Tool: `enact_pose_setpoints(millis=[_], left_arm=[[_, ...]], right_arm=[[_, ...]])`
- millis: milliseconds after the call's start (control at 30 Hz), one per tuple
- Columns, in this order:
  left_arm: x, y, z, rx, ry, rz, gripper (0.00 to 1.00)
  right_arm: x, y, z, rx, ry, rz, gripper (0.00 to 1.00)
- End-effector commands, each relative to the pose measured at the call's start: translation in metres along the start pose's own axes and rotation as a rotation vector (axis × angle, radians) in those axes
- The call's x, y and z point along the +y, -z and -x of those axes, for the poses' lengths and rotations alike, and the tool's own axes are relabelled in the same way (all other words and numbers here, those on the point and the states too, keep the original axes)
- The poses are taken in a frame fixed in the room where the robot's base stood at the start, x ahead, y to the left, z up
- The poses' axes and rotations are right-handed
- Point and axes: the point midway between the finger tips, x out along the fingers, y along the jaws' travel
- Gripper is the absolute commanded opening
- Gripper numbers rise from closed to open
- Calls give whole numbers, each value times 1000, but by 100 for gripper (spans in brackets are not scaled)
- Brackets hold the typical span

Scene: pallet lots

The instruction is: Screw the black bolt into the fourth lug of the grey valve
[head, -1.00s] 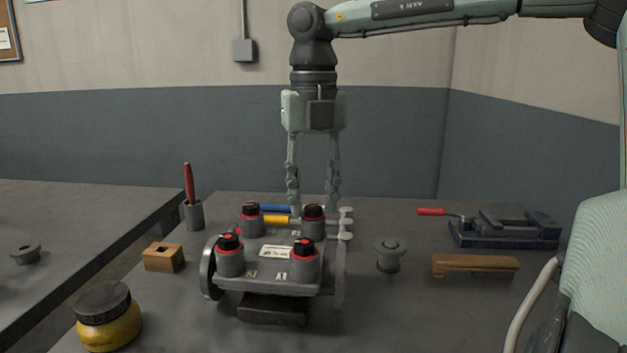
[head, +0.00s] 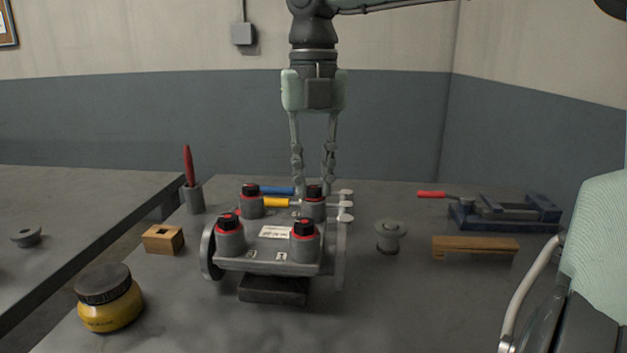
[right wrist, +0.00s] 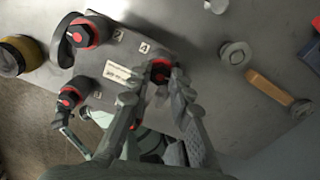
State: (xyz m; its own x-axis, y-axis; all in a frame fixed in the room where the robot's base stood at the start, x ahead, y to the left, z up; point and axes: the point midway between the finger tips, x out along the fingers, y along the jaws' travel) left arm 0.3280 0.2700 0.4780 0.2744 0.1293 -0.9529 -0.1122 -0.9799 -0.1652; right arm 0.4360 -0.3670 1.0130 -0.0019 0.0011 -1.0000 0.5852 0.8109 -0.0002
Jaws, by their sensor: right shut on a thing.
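The grey valve (head: 290,267) stands on the bench with several lugs, each showing a black bolt head and a red ring. My right gripper (head: 312,188) points straight down over the back right lug (head: 313,209). It is shut on the black bolt (head: 314,190) there, which stands upright at the lug's top. In the right wrist view the fingers (right wrist: 154,90) hide much of that lug. My left gripper is not in view.
Blue and yellow tool handles (head: 276,202) lie behind the valve. A yellow jar (head: 110,312), wooden block (head: 163,240) and grey cup (head: 193,200) stand left. A grey knobbed part (head: 388,236), wooden brush (head: 476,246) and blue vise (head: 505,213) lie right. The front right bench is clear.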

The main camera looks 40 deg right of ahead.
Motion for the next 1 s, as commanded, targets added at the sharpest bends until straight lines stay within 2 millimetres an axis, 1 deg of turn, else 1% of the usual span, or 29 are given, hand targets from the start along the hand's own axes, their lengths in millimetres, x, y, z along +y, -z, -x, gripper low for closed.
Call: enact_pose_setpoints(millis=[33, 267, 400, 500, 800, 900, 1000], left_arm=[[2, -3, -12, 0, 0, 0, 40], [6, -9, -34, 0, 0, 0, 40], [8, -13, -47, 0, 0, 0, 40], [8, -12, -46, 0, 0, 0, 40], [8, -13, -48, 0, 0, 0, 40], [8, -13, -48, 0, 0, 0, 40], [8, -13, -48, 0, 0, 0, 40]], right_arm=[[-1, -1, -5, -7, 3, -92, 0], [-1, -1, -5, -9, 1, -551, 0], [-1, -1, -5, -10, 1, -865, 0], [0, -1, -1, -3, -2, -1071, 0], [0, 0, -1, -1, -3, -1618, 0], [0, 0, -1, -1, -3, -1783, 0], [0, 0, -1, -1, -3, -1892, 0]])
